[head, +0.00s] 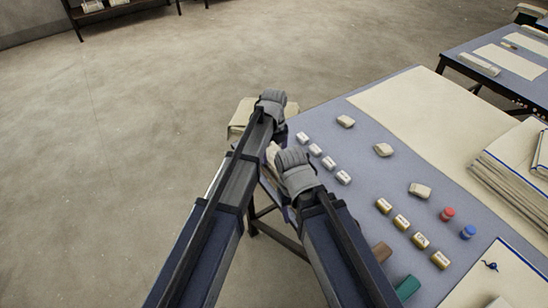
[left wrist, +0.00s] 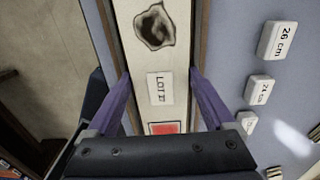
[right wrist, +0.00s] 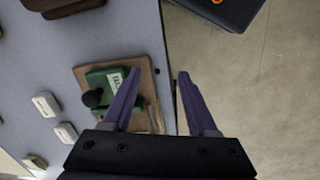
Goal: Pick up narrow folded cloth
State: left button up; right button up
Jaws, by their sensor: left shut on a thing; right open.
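The cloth shows a dark ragged patch, a "LOT" label and a red square. In the head view, part of a cream piece (head: 241,115) shows beside my left wrist at the table's left edge; the fingertips are hidden there. My right gripper (right wrist: 159,78) is open and empty, with its fingers near the table edge and a green object (right wrist: 105,82) on a wooden board (right wrist: 145,112).
A large cream cloth (head: 430,110) and stacked cloth (head: 505,175) lie to the right. Open floor (head: 130,120) is at left.

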aim_at(274, 154)
pick_arm(q)
jog(key=c, duration=0.5)
jog(key=shift+o, duration=0.2)
jog(key=shift+r, duration=0.15)
pick_arm(e)
jog(key=shift+r, duration=0.1)
pick_arm(q)
notch_tip(274, 154, up, 10)
jog(key=p, duration=1)
pick_arm(e)
notch_tip(274, 154, up, 10)
